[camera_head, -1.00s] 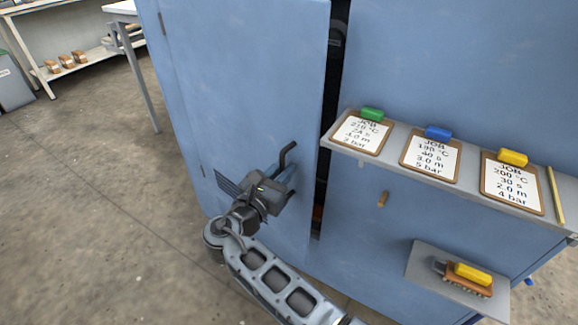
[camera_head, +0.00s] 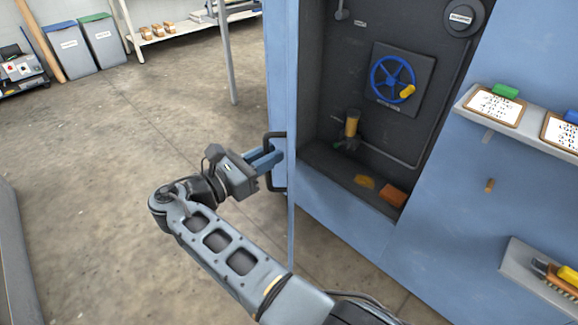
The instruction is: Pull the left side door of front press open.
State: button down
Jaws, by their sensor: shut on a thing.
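The left side door (camera_head: 291,220) of the blue press (camera_head: 425,235) stands wide open and shows nearly edge-on, left of the opening. Its dark bar handle (camera_head: 268,187) is on the door's left-facing side. My gripper (camera_head: 268,160) is shut on the handle, with its fingers reaching it from the left. The fingertips are partly hidden at the handle. The dark compartment (camera_head: 335,150) behind the door is exposed, with a blue handwheel (camera_head: 392,79) on its back wall.
A shelf with job clipboards (camera_head: 494,106) and a lower shelf with a brush (camera_head: 560,280) stick out from the press at right. A table leg (camera_head: 228,55) stands behind the door. Bins (camera_head: 70,50) are far left. The floor (camera_head: 90,190) at left is clear.

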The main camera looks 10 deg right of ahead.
jog(key=w+a+b, duration=0.5)
jog(key=a+b, duration=0.7)
jog(key=b, duration=0.4)
jog(key=shift+a, duration=0.3)
jog(key=shift+w+a, duration=0.1)
jog(key=shift+w, duration=0.05)
jog(key=c, duration=1.2)
grip_release()
jog(key=shift+r, duration=0.1)
